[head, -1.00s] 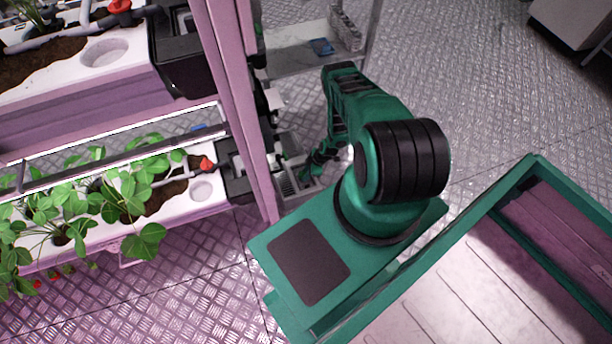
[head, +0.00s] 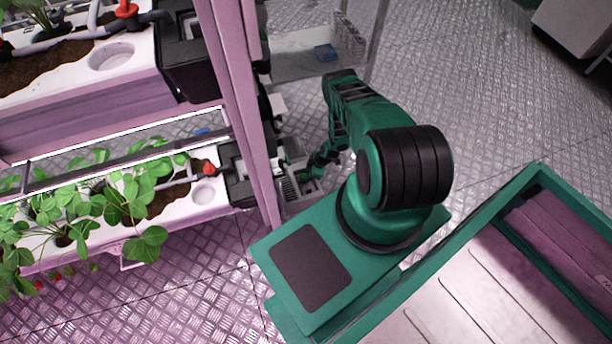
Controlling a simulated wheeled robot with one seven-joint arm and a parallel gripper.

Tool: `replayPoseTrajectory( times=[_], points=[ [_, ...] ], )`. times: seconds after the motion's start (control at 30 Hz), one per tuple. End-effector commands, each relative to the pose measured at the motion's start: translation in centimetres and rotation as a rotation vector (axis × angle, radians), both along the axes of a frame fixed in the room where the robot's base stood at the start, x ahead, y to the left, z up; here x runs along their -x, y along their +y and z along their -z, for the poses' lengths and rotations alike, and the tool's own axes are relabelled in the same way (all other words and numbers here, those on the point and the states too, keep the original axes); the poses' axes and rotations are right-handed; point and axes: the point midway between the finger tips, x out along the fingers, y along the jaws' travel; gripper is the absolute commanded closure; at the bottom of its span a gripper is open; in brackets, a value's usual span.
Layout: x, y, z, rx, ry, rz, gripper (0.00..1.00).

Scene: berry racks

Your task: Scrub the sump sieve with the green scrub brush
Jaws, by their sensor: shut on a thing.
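My gripper (head: 308,173) is at the end of the green arm, low beside the rack post, and looks very small in the head view. It is shut on the green scrub brush, which I can hardly make out against the green wrist. The sump sieve (head: 289,188) shows as a dark slatted patch in a grey box at the foot of the rack's end. My gripper is at the sieve's right edge, close over the box. I cannot tell whether the bristles touch the sieve.
The pink rack post (head: 243,100) stands just left of the box. Strawberry plants (head: 120,195) fill the lower trough at left. The metal floor at right is open.

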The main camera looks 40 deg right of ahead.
Motion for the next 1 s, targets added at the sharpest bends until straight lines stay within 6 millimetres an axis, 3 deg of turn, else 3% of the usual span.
replayPoseTrajectory(
  times=[0.03, 0.23, 0.57, 1.0],
  points=[
    [1.0, 0.2, 0.3, 0.000, 0.011, 0.000, 0.94],
    [2.4, 0.6, 0.5, -0.001, 0.012, -0.001, 0.93],
    [2.6, 0.6, 0.4, 0.000, 0.013, -0.001, 0.96],
    [2.2, 0.5, -3.3, 0.000, 0.008, -0.001, 0.96]
  ],
)
